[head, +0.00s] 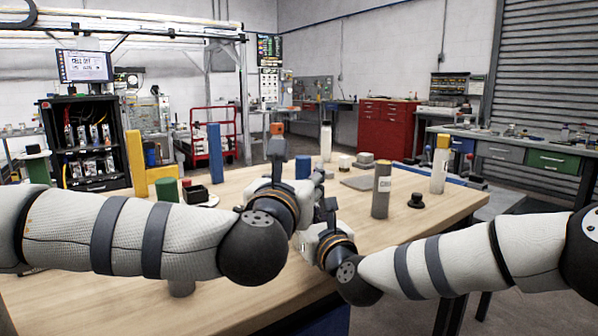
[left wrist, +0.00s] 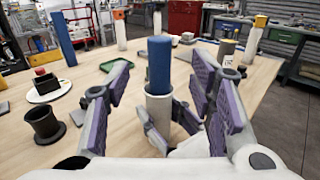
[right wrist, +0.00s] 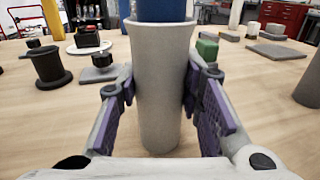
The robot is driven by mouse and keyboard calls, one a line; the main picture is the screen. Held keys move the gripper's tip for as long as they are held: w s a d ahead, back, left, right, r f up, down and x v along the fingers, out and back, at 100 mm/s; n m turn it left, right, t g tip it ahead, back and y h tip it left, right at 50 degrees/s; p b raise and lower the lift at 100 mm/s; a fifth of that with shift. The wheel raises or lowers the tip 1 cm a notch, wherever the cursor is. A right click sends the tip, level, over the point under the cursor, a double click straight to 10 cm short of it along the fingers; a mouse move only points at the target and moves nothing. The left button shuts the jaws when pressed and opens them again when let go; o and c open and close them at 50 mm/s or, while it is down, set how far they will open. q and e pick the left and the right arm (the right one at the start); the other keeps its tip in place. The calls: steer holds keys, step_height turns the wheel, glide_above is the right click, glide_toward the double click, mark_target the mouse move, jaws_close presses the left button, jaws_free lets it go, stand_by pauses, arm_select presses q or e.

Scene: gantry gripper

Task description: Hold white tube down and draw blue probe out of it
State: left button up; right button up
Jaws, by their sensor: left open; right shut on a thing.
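The white tube (right wrist: 160,95) stands upright on the table, with the blue probe (left wrist: 158,65) upright in it and its upper part showing above the rim. The tube also shows in the left wrist view (left wrist: 158,104). In the head view the probe (head: 302,167) shows, but the tube is mostly hidden by my grippers. My right gripper (right wrist: 160,88) is shut on the tube, one finger on each side. My left gripper (left wrist: 162,78) is open, its fingers pointing at the probe from both sides, apart from it. The probe's lower end is hidden inside the tube.
A grey labelled cylinder (head: 381,190) and a black knob (head: 416,201) stand right. Tall yellow (head: 136,163) and blue (head: 215,158) posts stand behind.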

mark_target(303, 157)
arm_select(q)
steer(key=w, duration=0.2)
steer(key=w+d, duration=0.1)
steer(key=w, duration=0.5)
steer(key=shift+d, duration=0.15)
jaws_close()
steer(key=shift+r, duration=0.1)
steer(key=shift+r, duration=0.1)
steer(key=shift+r, duration=1.45)
steer(key=shift+r, duration=0.1)
steer(key=shift+r, duration=2.85)
